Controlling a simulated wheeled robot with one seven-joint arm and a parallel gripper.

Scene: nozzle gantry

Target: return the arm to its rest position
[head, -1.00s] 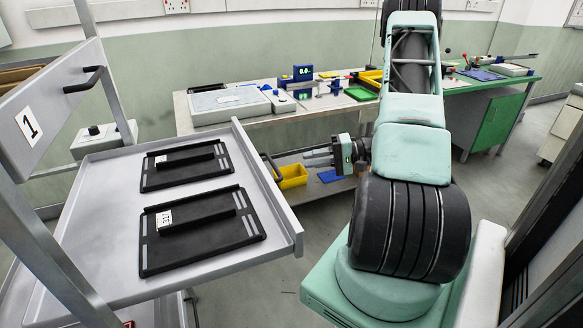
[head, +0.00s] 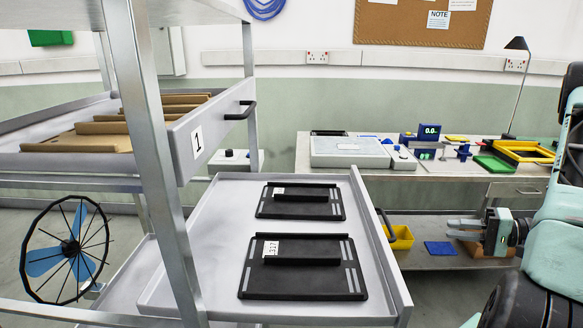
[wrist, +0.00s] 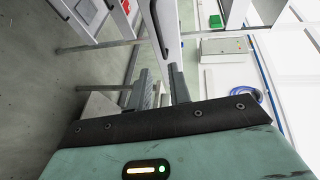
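My gripper (head: 462,229) is at the right of the head view, at the end of my green arm, with its fingers pointing left. It is in the air in front of the bench's lower shelf, to the right of the pull-out grey tray and apart from it. In the wrist view the two fingers (wrist: 160,88) stand apart with nothing held between them. Much of my arm is cut off by the right edge of the head view.
The grey tray (head: 222,262) sticks out of the rack and carries two black plates (head: 300,201) (head: 302,281). An upper drawer marked 1 (head: 215,135) holds cardboard. Behind stands a bench (head: 445,178); its lower shelf has a yellow bin (head: 402,240). A fan (head: 68,250) stands left.

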